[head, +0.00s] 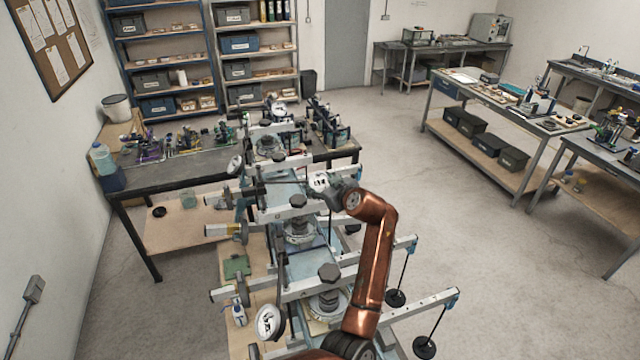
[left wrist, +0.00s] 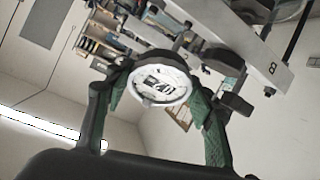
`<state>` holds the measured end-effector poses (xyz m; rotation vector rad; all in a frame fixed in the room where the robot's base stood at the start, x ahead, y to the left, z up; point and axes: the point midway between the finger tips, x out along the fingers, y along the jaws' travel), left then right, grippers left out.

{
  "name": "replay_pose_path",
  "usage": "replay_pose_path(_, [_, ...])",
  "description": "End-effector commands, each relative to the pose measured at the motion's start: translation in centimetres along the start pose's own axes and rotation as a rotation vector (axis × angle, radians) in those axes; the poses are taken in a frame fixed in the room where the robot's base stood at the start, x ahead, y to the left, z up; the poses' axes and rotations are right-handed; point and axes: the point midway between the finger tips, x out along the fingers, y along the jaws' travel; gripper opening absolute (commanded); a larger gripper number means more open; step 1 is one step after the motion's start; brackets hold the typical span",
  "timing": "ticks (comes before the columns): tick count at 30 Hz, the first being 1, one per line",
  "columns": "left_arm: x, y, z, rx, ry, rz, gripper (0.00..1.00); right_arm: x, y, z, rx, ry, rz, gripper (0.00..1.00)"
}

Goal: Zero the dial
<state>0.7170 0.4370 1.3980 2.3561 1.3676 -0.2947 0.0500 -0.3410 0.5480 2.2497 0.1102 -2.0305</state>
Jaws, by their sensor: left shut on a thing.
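A round white dial (head: 319,181) with dark markings sits at the lever frame (head: 300,201) in the middle of the head view. In the left wrist view the dial face (left wrist: 158,84) is seen close up and tilted; its reading is too small to make out. My left gripper (head: 331,190) is at the dial, its copper arm coming up from below. In the left wrist view, its green-padded fingers lie on either side of the dial, shut on it. My right gripper is not in view.
Another dial (head: 268,321) stands on the nearer lever frame. Black weights (head: 396,298) hang on rods at the beam ends to the right. A dark workbench (head: 180,152) with small devices is behind left. Open floor (head: 490,250) lies to the right.

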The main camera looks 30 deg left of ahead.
Motion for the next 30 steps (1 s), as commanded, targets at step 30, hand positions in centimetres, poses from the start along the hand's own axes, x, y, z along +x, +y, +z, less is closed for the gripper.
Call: replay_pose_path(30, [-0.07,0.08,-0.08,0.128,0.002,0.058,0.61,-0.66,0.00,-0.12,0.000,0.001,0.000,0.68])
